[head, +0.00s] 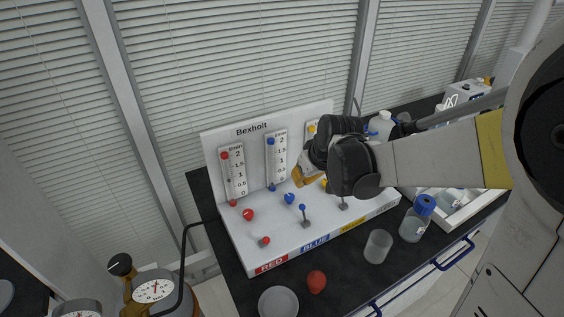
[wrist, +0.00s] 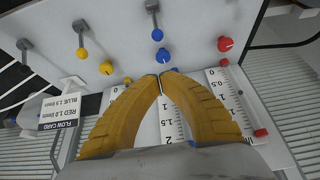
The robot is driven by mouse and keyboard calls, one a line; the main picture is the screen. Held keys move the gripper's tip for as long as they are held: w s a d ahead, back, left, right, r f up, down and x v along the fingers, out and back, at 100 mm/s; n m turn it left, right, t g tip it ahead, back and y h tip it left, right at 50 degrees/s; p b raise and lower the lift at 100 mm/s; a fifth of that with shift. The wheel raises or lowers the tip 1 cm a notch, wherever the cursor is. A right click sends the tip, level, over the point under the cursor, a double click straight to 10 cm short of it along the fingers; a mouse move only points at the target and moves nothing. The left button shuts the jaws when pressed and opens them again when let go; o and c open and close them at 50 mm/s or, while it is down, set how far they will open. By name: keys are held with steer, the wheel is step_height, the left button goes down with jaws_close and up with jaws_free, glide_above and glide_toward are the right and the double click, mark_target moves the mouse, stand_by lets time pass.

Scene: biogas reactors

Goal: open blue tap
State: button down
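The white Bexholt panel (head: 236,245) has a blue section with a grey lever (head: 305,223) tipped by a blue ball (head: 302,207), and a round blue knob (head: 289,198) behind it. The lever points up the panel toward the flow tube. In the wrist view, the blue ball (wrist: 157,34) and the blue knob with a white mark (wrist: 163,56) are just beyond my fingertips. My gripper (head: 298,180) is above the panel, right of the blue knob; in the wrist view its yellow fingers (wrist: 161,73) meet at the tips, with nothing visible between them. Contact with the knob cannot be told.
A red knob (head: 248,214) and a red-tipped lever (head: 264,240) are to the left. A yellow knob (wrist: 106,67) and yellow-tipped lever (wrist: 82,54) also show. A clear beaker (head: 377,247), a blue-capped bottle (head: 414,222) and a red ball-like object (head: 316,281) stand in front.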

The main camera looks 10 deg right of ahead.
mark_target(292, 196)
steer(key=shift+w+f, duration=0.2)
steer(key=b+x, duration=0.4)
steer(key=x, duration=0.5)
steer(key=shift+f, duration=0.6)
steer(key=shift+s+d+r+b, duration=0.15)
steer(key=shift+s+r, duration=0.05)
steer(key=shift+s, duration=0.35)
steer(key=shift+s+d+r+b, duration=0.1)
steer(key=shift+s+d+r, duration=0.05)
steer(key=shift+s, duration=0.45)
steer(key=shift+s+d+r+b, duration=0.15)
steer(key=shift+s+d+r, duration=0.05)
steer(key=shift+s, duration=0.35)
